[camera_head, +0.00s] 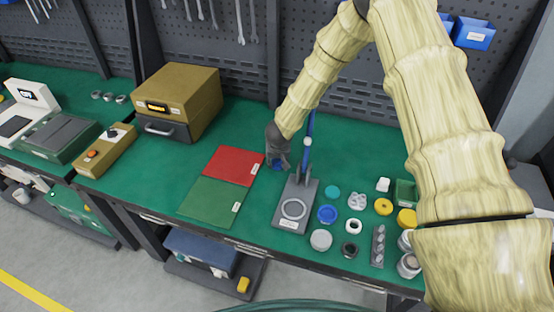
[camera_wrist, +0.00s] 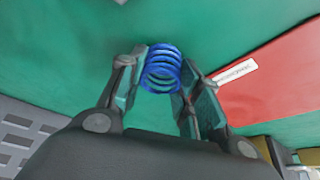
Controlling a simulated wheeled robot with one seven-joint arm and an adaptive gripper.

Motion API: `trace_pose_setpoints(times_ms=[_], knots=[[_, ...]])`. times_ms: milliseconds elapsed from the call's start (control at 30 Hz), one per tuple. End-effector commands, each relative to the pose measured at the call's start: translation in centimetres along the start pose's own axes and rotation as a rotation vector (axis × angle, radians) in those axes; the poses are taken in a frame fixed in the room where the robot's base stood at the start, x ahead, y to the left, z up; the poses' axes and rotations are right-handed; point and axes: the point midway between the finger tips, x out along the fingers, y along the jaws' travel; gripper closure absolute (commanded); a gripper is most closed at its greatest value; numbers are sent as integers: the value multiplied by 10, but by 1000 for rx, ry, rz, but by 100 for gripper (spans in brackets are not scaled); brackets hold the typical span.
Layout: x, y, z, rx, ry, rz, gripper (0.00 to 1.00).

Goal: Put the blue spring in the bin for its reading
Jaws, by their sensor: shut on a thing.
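The blue spring (camera_wrist: 162,66) is between the two fingertips of my gripper (camera_wrist: 162,82) in the wrist view, with its coils standing out past the tips. My gripper is shut on it. In the head view, my gripper (camera_head: 278,160) is low over the green bench, right of the red mat and behind the grey press, and the spring shows as a small blue patch. A labelled red mat (camera_head: 234,164) and a labelled green mat (camera_head: 213,199) lie side by side; the red one also shows at right in the wrist view (camera_wrist: 285,82). No reading is legible.
The grey press (camera_head: 295,212) with a blue lever stands close to my gripper. Several small rings and caps, including a blue ring (camera_head: 327,214), lie to its right. A brown box with a display (camera_head: 180,97) stands at the back left. Bench behind my gripper is clear.

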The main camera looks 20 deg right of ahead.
Motion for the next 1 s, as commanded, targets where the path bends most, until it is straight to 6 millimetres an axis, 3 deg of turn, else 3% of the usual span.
trace_pose_setpoints(times_ms=[33, 133, 167, 567, 1000], knots=[[1, 0, 0, 0, 0, 0, 64], [1, 0, 0, 0, 0, 0, 46], [1, 0, 0, 0, 0, 0, 45], [-3, 0, -1, -1, 0, 0, 45], [-51, -1, -2, -2, 2, 0, 45]])
